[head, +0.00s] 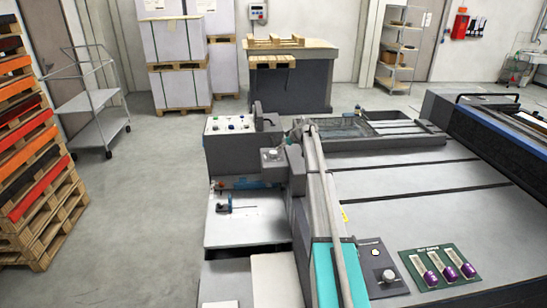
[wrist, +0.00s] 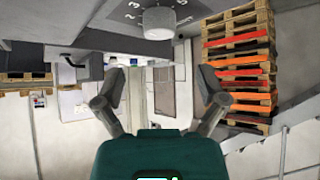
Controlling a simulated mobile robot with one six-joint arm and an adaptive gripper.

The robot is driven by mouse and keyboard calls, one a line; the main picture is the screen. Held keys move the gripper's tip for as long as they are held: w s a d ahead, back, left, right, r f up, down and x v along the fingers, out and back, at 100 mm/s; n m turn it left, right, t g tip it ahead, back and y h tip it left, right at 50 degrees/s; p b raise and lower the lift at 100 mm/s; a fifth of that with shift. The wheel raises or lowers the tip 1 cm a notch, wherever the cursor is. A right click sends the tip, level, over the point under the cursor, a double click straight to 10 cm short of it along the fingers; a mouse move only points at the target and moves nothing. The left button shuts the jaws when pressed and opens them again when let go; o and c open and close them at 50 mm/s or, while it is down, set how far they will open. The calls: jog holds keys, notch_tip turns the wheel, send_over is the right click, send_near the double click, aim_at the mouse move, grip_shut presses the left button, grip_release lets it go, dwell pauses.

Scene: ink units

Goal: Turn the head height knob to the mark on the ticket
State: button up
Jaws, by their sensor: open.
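A pale grey knob (wrist: 157,22) with dark scale marks around it shows at the top of the wrist view, beyond my fingertips. My gripper (wrist: 160,75) is open and empty, its two fingers spread wide below the knob and apart from it. In the head view a small round dial (head: 272,155) sits on a grey block beside the gantry. I cannot tell which is the one in the wrist view. I cannot make out the ticket or the knob's pointer clearly.
The printer's flat bed (head: 440,200) fills the right. A rack of purple ink tubes (head: 434,267) lies near the front. A control panel (head: 230,124) stands behind. Pallets (head: 40,150) and a trolley (head: 90,100) stand left, with clear floor (head: 140,220) between.

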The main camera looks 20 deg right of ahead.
aim_at(274, 152)
jog(key=shift+b+x, duration=2.7)
jog(key=shift+x, duration=1.55)
jog(key=c, duration=1)
jog(key=shift+d, duration=0.2)
jog(key=shift+c, duration=0.8)
jog(key=shift+a, duration=0.15)
